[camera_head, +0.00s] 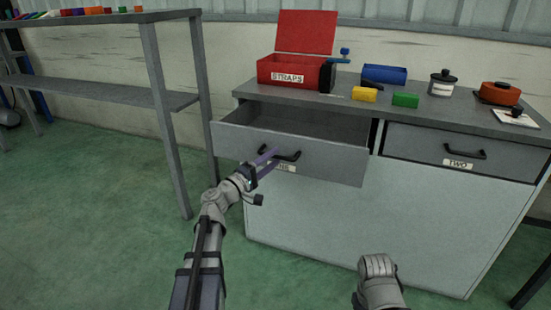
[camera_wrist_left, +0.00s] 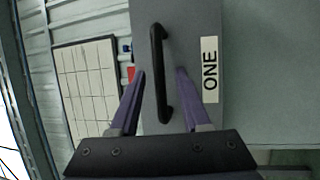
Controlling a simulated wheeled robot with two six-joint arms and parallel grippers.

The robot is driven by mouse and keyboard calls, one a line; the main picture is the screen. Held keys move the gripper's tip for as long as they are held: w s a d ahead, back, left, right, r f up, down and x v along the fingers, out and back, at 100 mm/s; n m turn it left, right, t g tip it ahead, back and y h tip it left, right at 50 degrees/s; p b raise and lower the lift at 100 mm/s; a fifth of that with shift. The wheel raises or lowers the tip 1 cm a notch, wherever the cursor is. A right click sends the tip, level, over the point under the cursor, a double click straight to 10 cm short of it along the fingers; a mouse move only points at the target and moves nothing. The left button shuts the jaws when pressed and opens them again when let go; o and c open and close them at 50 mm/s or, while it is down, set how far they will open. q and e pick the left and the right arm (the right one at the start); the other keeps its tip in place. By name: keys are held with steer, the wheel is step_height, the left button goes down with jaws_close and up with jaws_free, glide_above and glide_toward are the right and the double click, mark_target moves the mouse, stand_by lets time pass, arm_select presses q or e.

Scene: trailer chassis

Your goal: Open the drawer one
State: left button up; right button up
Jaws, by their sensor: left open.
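Drawer one (camera_head: 232,142) is pulled out from the left of the grey cabinet, and its inside shows from above. Its black handle (camera_head: 287,156) is on the drawer front, above a white label partly hidden by my gripper. In the left wrist view the handle (camera_wrist_left: 160,75) lies between the two purple fingers, beside the label "ONE" (camera_wrist_left: 209,70). My left gripper (camera_head: 266,160) is open in front of the drawer, its fingers on either side of the handle. Whether a finger touches it I cannot tell. My right gripper's jaws do not show; only part of my right arm does.
Drawer two (camera_head: 440,151) is shut on the right. A grey shelf (camera_head: 150,60) stands left. The green floor between is clear.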

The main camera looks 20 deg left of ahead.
arm_select(q)
steer(key=v, duration=0.6)
steer(key=shift+b, duration=0.4)
steer(key=s+d+f+m+g, duration=0.35)
steer(key=d+f+g, duration=0.2)
steer(key=d, duration=0.35)
steer(key=s+d+f+m+g+h, duration=0.1)
steer(key=s+d+f+m+g, duration=0.25)
steer(key=d+f, duration=0.45)
steer(key=s+d+f+m+g, duration=0.2)
steer(key=d+f+m+g, duration=0.25)
steer(key=d, duration=0.55)
steer(key=s+f+m+g+y, duration=0.5)
steer(key=s+f+y, duration=0.2)
steer(key=s+y, duration=0.4)
step_height(320, 180, up, 34)
steer(key=s+h+p, duration=0.1)
steer(key=p, duration=3.3)
steer(key=shift+a, duration=0.2)
